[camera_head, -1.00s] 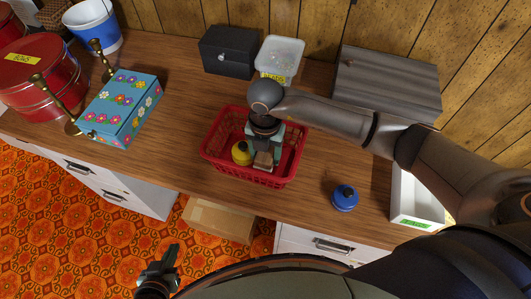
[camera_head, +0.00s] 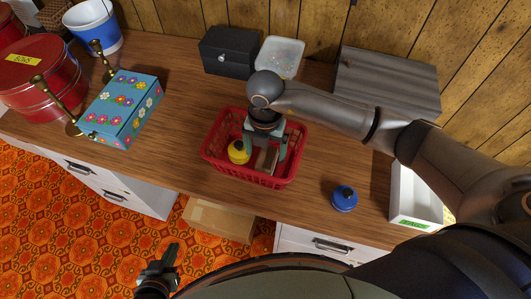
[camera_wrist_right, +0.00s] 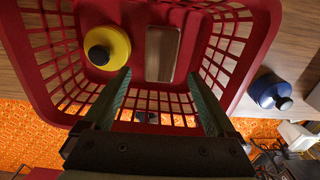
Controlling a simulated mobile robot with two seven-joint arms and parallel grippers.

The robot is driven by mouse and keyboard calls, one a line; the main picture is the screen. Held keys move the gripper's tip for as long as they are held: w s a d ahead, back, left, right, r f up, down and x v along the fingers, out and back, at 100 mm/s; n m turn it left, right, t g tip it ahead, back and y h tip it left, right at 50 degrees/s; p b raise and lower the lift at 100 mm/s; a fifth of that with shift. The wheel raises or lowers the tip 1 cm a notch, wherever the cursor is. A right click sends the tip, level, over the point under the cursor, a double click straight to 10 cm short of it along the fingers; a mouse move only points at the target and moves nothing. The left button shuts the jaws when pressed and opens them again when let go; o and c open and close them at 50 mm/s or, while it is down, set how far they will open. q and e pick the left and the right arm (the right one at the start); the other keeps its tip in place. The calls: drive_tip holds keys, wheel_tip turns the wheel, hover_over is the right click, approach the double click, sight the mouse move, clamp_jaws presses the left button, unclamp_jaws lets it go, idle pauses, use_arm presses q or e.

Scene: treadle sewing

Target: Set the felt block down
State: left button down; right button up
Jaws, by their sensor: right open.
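The felt block (camera_head: 267,160), a tan-topped block, rests inside the red basket (camera_head: 215,168) on the wooden table. In the right wrist view the block (camera_wrist_right: 161,53) lies on the basket floor beside the yellow bottle (camera_wrist_right: 106,46). My right gripper (camera_head: 270,145) is over the basket with its fingers spread, one on each side of the block's line. In the right wrist view the right gripper (camera_wrist_right: 159,73) is open, with a gap around the block. My left gripper (camera_head: 162,268) hangs low at the bottom left, away from the table; its jaw opening is unclear.
A blue bottle (camera_head: 344,198) stands right of the basket, with a white tray (camera_head: 410,222) beyond. A black box (camera_head: 227,52), clear container (camera_head: 280,57) and grey box (camera_head: 388,83) stand behind. A flowered box (camera_head: 120,108) is left. Table between it and the basket is clear.

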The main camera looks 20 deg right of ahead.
sight(265, 161)
wheel_tip(265, 161, up, 10)
drive_tip(key=shift+r, duration=0.15)
